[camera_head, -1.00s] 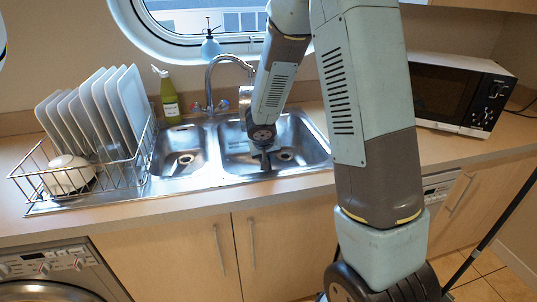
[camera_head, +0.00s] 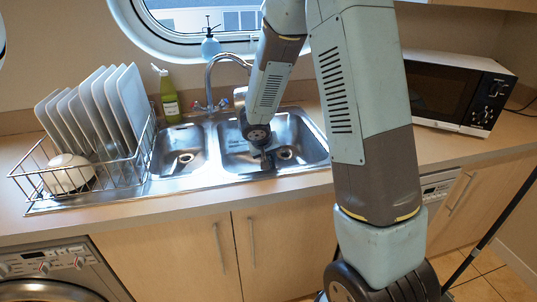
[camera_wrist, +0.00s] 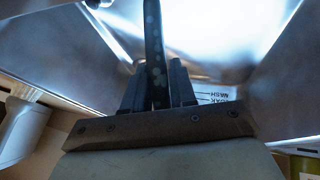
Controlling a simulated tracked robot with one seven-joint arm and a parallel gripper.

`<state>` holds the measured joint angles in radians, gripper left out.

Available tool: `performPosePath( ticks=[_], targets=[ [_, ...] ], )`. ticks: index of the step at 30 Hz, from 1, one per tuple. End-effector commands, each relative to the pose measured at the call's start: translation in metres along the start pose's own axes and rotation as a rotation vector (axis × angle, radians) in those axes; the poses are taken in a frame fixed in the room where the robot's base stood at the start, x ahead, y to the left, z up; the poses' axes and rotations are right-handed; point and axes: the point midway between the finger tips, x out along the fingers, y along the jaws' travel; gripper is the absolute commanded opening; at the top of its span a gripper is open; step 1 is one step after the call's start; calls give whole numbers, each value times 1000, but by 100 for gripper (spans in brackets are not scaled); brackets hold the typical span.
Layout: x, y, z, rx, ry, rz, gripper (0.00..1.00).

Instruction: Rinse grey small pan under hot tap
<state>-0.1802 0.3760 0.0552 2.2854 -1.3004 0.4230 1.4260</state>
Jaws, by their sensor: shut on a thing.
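My gripper (camera_head: 264,160) reaches down into the right sink basin (camera_head: 302,160). In the wrist view my gripper (camera_wrist: 156,84) is shut on a dark, light-spotted bar (camera_wrist: 154,45), which looks like the handle of the grey small pan. I cannot make out the pan's body in either view. The curved tap (camera_head: 209,78) stands behind the sink, its spout end partly hidden by my arm. A red-marked knob (camera_head: 195,106) is at the left of its base and a blue-marked knob (camera_head: 224,104) at the right. I see no water running.
The left basin (camera_head: 178,152) is empty apart from its drain. A wire rack (camera_head: 125,170) with several white plates (camera_head: 112,105) and a bowl (camera_head: 68,175) stands at left. A green bottle (camera_head: 169,98) stands behind the sink. A microwave (camera_head: 455,92) is at right.

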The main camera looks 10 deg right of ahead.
Motion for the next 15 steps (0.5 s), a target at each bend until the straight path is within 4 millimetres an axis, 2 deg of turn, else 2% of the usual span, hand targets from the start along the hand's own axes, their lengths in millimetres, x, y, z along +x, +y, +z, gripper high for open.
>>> performPosePath(
  ticks=[6, 15],
  targets=[
    [-2, 1, -2, -54, -13, 103, 0],
    [-3, 1, -2, -71, -20, 139, 0]
  ],
)
